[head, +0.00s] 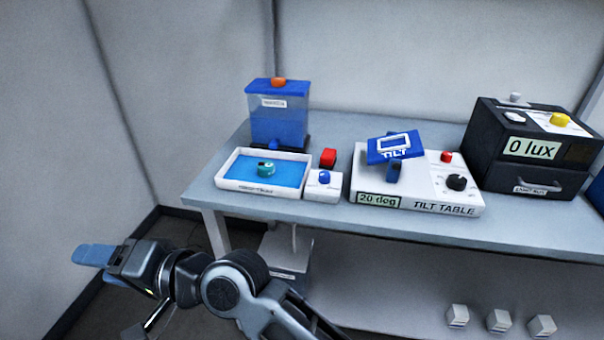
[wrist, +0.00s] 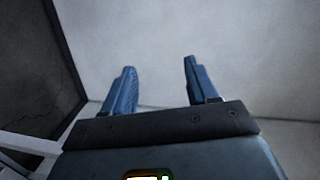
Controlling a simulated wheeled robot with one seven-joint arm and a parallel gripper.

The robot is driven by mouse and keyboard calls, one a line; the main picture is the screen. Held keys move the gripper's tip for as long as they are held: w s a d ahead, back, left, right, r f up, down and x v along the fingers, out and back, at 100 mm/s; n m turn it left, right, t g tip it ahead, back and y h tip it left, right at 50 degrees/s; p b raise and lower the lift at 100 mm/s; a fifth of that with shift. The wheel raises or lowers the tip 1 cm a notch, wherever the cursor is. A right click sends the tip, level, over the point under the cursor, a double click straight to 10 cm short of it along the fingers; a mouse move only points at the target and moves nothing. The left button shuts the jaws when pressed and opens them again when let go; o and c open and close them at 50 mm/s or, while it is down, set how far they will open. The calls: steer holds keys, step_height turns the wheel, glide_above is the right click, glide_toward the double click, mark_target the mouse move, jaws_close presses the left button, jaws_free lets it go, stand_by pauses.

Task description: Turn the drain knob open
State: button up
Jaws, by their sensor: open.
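A blue knob (head: 324,177) sits on a small white box (head: 322,192) at the right end of a white tray (head: 260,190). It looks like the drain knob, but its label is too small to read and its turn position cannot be told. The tray holds blue liquid (head: 290,172) with a round teal piece (head: 266,169) in it. My gripper (head: 92,256) is left of the table and in front of it, well away from the knob. In the wrist view its two blue fingers (wrist: 158,82) are apart with nothing between them.
A clear tank (head: 278,125) of blue liquid with an orange top knob stands behind the tray. A red block (head: 328,158) is behind the white box. The tilt table (head: 415,198) and a black lux box (head: 525,150) stand to the right. The table's front edge (head: 400,225) lies between.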

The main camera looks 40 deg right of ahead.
steer(key=w+d+n+g, duration=0.1)
steer(key=w+g, duration=0.1)
steer(key=w, duration=0.2)
steer(key=m+g+h+b, duration=0.3)
steer(key=m+g+h, duration=0.3)
steer(key=g+h, duration=0.45)
glide_above(325, 174)
steer(key=shift+d, duration=0.1)
steer(key=shift+s+d+f, duration=0.1)
steer(key=shift+f, duration=0.2)
steer(key=shift+f+p, duration=0.3)
steer(key=shift+f, duration=3.25)
